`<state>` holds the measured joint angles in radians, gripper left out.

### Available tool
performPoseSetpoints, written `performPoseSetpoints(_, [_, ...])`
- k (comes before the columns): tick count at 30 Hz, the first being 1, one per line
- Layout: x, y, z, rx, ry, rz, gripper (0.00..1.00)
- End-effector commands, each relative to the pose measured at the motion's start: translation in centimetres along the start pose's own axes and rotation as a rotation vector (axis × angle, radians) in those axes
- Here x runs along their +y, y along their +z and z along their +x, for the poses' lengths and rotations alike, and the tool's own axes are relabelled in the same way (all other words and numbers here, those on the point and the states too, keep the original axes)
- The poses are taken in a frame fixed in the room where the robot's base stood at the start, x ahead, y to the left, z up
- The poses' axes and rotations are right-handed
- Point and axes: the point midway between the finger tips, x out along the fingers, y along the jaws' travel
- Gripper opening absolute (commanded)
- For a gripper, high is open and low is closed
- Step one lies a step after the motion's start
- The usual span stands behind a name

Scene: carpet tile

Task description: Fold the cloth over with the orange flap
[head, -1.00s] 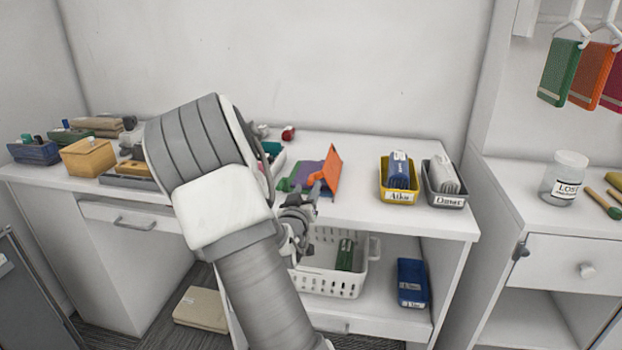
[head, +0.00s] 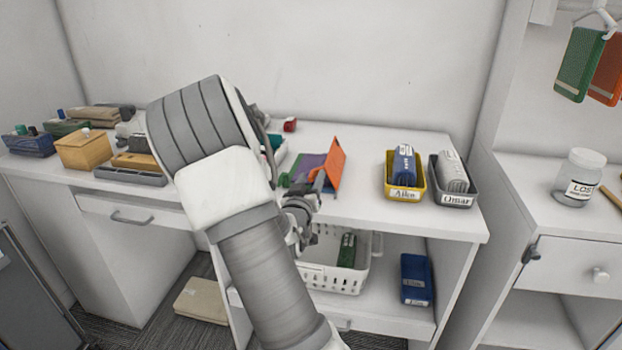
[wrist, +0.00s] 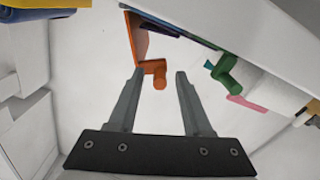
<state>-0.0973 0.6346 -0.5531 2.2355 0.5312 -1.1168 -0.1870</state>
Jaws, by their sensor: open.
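The orange flap (head: 336,168) stands up, tilted, at the right side of the purple cloth (head: 308,165) on the white desk. In the wrist view the flap (wrist: 143,38) has a short orange peg (wrist: 159,80) sticking out from it. My gripper (head: 317,188) is at the desk's front side, close to the flap, partly hidden by my arm in the head view. In the wrist view my gripper (wrist: 160,72) is open, and the peg shows between its fingertips. I cannot tell whether the fingers touch it. Only a dark sliver of cloth shows there.
A green peg (wrist: 224,68) shows right of the fingers in the wrist view. A yellow bin (head: 418,190) and a grey bin (head: 462,200) stand right of the flap. A white basket (head: 335,276) sits on the shelf below. The desk front between flap and bins is clear.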

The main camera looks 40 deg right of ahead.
Motion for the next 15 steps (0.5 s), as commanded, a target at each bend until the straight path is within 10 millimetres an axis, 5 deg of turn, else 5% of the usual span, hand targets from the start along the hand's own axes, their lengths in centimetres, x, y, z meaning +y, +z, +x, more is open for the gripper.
performPoseSetpoints(3, [0.01,0.01,0.00,0.000,0.000,0.000,0.46])
performPoseSetpoints(11, [0.02,0.00,0.01,0.000,0.000,0.000,0.00])
performPoseSetpoints(15, [0.02,0.00,0.01,0.000,0.000,0.000,0.00])
